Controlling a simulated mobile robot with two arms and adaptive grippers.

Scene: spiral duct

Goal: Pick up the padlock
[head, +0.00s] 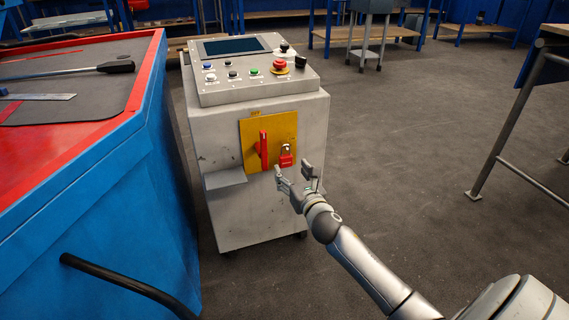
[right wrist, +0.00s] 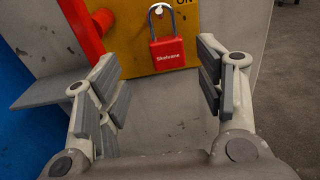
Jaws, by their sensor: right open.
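The padlock (head: 286,160) has a red body and a metal shackle. It hangs on the yellow plate (head: 253,134) on the front of the grey control cabinet, just right of a red handle (head: 263,149). In the right wrist view the padlock (right wrist: 167,52) hangs upright from a round metal piece, with white lettering on its body. My right gripper (head: 298,176) is open, just in front of and slightly below the padlock. In the wrist view its fingers (right wrist: 160,90) stand to either side, with the padlock centred beyond them and nothing held. My left gripper is out of view.
The grey control cabinet (head: 225,215) has a sloped top with buttons and a screen. A small ledge (head: 225,178) sticks out at its front left. A blue bench with a red rim (head: 145,75) stands close on the left.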

